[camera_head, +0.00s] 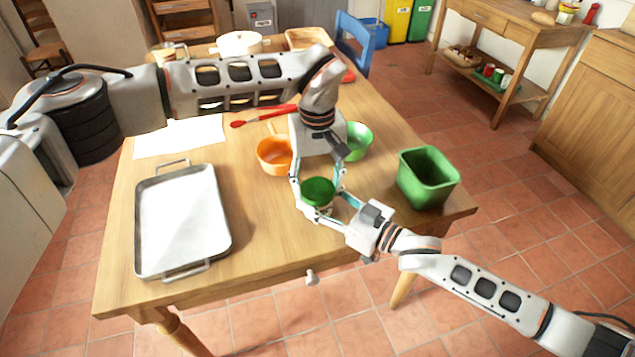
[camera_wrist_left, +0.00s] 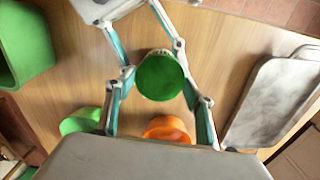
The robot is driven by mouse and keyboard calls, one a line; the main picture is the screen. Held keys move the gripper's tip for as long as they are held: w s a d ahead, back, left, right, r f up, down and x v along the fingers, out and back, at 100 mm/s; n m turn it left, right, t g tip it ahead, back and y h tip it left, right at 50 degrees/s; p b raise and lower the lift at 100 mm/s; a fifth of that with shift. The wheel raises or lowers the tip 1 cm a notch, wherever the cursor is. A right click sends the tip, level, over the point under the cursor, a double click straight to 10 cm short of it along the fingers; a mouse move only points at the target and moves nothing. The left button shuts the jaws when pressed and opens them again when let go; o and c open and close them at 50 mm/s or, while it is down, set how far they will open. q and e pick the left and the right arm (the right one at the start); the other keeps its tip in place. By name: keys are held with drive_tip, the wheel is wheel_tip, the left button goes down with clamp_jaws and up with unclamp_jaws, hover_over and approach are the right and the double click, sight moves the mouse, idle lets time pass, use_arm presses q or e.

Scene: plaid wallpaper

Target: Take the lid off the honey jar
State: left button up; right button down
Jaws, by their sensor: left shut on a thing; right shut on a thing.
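The honey jar (camera_head: 322,211) is near the table's front edge, mostly hidden under its round green lid (camera_head: 318,191). The lid also shows from above in the left wrist view (camera_wrist_left: 160,76). My left gripper (camera_head: 319,187) reaches down from above with a finger on each side of the lid, shut on it. My right gripper (camera_head: 322,207) comes in low from the right and is shut on the jar body below the lid. The lid sits over the jar; I cannot tell whether there is a gap between them.
An orange bowl (camera_head: 274,158) and a green bowl (camera_head: 357,141) stand behind the grippers. A green square bin (camera_head: 428,180) is at the right table corner. A metal tray (camera_head: 147,225) lies at the left. Bare wood is free between tray and jar.

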use_arm(q)
drive_tip(key=n, duration=0.6)
drive_tip(key=shift+n, duration=0.4)
drive_tip(key=n, duration=0.6)
drive_tip(key=shift+n, duration=0.4)
drive_tip(key=n, duration=1.3)
drive_tip(key=shift+n, duration=0.4)
drive_tip(key=n, duration=0.7)
drive_tip(key=shift+r, duration=0.1)
drive_tip(key=n, duration=1.5)
drive_tip(key=shift+n, duration=0.4)
